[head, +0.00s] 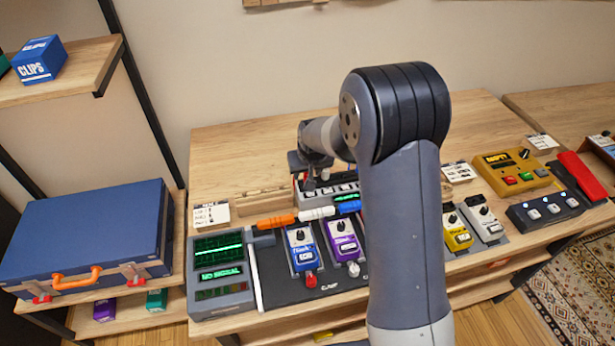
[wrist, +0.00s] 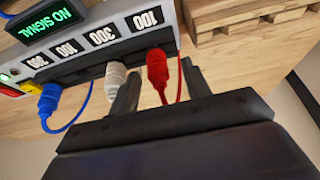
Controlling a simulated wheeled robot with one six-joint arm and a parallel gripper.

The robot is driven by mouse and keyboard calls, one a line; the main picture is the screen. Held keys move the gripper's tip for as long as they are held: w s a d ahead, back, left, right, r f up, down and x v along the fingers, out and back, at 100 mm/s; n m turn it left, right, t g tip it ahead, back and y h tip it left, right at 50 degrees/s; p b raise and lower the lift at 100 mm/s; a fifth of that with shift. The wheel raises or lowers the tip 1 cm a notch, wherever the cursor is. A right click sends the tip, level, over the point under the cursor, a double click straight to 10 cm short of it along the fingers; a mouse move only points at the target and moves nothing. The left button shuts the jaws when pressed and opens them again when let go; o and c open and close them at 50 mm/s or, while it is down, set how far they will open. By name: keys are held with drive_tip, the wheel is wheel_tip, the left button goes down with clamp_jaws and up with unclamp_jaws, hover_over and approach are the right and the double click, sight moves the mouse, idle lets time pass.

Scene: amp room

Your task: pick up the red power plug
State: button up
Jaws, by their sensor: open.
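The red power plug (wrist: 157,68) sits in the right end of a grey power strip (wrist: 150,22) in the wrist view, with a red cord hanging from it. My gripper (wrist: 160,72) is open, with one finger on each side of the red plug. The left finger lies between the red plug and a white plug (wrist: 115,76). I cannot tell whether either finger touches the red plug. In the head view my gripper (head: 310,165) is over the strip (head: 340,190) at the back of the bench, and my arm hides part of that area.
A blue plug (wrist: 48,98) and a yellow plug (wrist: 30,87) stand farther along the strip. A wooden rack (wrist: 255,20) is beside it. Blue (head: 304,248) and purple (head: 343,240) pedals and a "NO SIGNAL" unit (head: 221,285) stand in front. A blue case (head: 90,230) is at left.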

drive_tip(key=shift+c, duration=0.4)
clamp_jaws()
